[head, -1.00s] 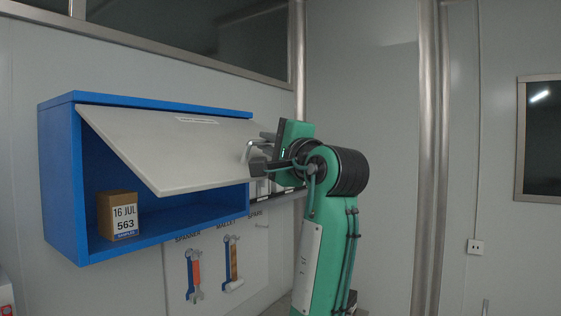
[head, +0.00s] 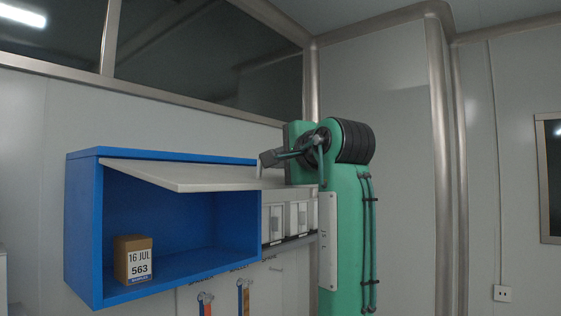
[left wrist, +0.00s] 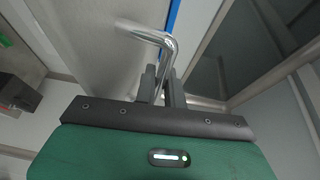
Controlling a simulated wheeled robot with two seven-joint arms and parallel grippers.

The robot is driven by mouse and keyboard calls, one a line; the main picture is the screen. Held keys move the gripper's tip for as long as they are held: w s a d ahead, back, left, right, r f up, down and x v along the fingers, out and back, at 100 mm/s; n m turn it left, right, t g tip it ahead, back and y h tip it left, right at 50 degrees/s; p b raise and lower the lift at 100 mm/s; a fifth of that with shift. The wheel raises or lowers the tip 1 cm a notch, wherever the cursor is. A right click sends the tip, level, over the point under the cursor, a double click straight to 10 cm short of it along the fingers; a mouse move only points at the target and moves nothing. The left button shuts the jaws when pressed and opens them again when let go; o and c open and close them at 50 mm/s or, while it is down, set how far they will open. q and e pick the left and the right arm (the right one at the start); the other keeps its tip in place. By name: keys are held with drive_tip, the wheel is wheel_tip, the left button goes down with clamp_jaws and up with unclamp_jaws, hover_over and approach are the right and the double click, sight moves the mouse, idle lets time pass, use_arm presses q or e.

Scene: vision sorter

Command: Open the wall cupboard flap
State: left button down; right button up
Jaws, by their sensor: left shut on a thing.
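The blue wall cupboard (head: 84,235) hangs on the wall at the left of the head view. Its pale grey flap (head: 180,175) is swung up to nearly level, so the inside shows. My left gripper (head: 266,163) is at the flap's right end, its fingers small in the head view. In the left wrist view the gripper (left wrist: 161,84) is shut on the bent metal handle (left wrist: 152,36) of the flap (left wrist: 90,35). My right gripper is in neither view.
A brown box (head: 134,260) labelled 16 JUL 563 stands inside the cupboard at the left. Pale bins (head: 297,216) sit on a rail right of the cupboard. Tools (head: 243,297) hang below. A metal wall post (head: 447,160) stands right of my arm.

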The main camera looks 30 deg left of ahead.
use_arm(q)
drive_tip(key=c, duration=1.8)
unclamp_jaws()
drive_tip(key=shift+s+d+f+b, duration=0.1)
drive_tip(key=shift+d+b, duration=0.1)
drive_tip(key=shift+b, duration=0.1)
drive_tip(key=b+v, duration=0.6)
drive_tip(key=v, duration=0.7)
drive_tip(key=shift+d, duration=0.15)
